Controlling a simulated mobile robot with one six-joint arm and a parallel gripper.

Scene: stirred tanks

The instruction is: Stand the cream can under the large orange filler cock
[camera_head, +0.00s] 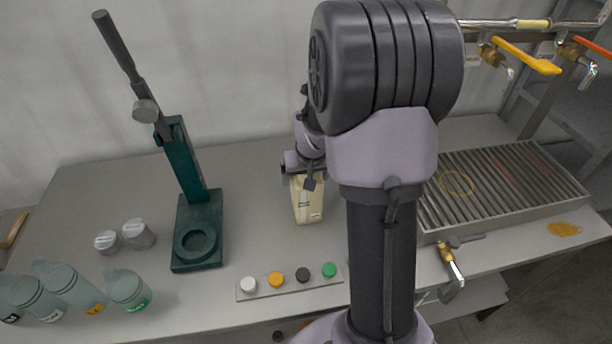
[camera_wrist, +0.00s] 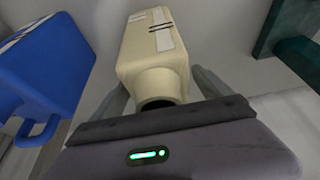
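The cream can (camera_head: 307,205) is upright near the middle of the bench, partly hidden by my arm. Whether its base touches the bench is unclear. In the wrist view the cream can (camera_wrist: 155,48) has its dark mouth toward the camera. My gripper (camera_wrist: 160,88) has one finger on each side of the can; I cannot tell whether they press on it. My gripper (camera_head: 304,172) is also over the can's top in the head view. An orange-handled cock (camera_head: 592,47) is at the upper right edge, right of a yellow-handled cock (camera_head: 527,56), above the slatted drain tray (camera_head: 545,208).
A blue can (camera_wrist: 45,60) is left of the cream can in the wrist view. A dark green press (camera_head: 183,165) stands left on the bench. A button strip (camera_head: 262,290), several grey bottles (camera_head: 128,290) and two small metal pots (camera_head: 138,234) are at the front and left.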

